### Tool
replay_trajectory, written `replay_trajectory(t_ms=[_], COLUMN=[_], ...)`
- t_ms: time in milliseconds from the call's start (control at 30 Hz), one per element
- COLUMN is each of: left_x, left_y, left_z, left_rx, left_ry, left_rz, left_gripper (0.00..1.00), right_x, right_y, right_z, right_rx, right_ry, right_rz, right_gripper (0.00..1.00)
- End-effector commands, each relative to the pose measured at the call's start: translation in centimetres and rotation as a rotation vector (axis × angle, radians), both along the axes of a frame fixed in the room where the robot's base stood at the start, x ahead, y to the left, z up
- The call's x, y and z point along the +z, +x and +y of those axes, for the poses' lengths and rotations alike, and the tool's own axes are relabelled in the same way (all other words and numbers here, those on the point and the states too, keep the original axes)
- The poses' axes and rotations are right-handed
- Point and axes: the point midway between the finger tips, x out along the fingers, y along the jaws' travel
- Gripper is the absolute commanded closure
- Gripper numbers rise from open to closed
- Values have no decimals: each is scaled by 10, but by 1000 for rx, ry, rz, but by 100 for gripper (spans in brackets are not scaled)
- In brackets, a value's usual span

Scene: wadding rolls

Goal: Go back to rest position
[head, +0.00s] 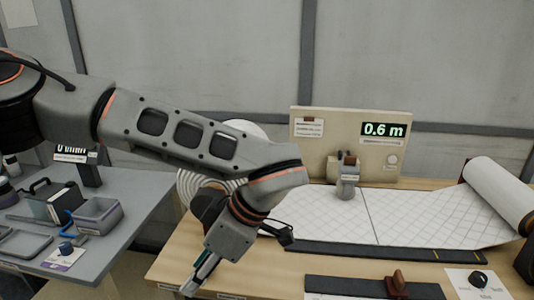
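My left arm reaches in from the left across the middle of the head view. Its gripper (203,277) points down and to the left, over the front left edge of the wooden table (175,262). The fingers show nearly edge-on, so I cannot tell whether they are open or shut. I see nothing held between them. My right gripper is out of view. A white quilted wadding sheet (420,215) lies flat on the table, to the right of my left wrist. It runs from a wadding roll (500,195) at the right.
A beige panel reading "0.6 m" (384,130) stands behind the sheet, with a grey device (347,180) in front. A dark bar (385,254) lies along the sheet's front edge. A grey side table (125,185) at the left holds an open bin (98,215) and tools.

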Motion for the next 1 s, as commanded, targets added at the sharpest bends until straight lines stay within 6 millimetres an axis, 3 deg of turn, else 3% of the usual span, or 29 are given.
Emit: replay_trajectory(t_ms=[167, 300, 500, 600, 900, 1000], left_x=[12, 18, 20, 19, 13, -8], left_y=[23, 36, 40, 38, 25, 24], left_z=[53, 108, 180, 206, 269, 243], left_rx=[163, 324, 525, 599, 781, 748], left_ry=[-81, -159, -258, -295, -383, -432], left_rz=[-1, 0, 0, 0, 0, 48], left_gripper=[66, 66, 66, 66, 66, 66], right_x=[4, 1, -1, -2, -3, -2], right_y=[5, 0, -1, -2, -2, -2], right_z=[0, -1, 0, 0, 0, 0], right_rx=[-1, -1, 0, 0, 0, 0], right_ry=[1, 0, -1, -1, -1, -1], right_rz=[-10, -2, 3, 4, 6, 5], right_gripper=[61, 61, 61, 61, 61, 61])
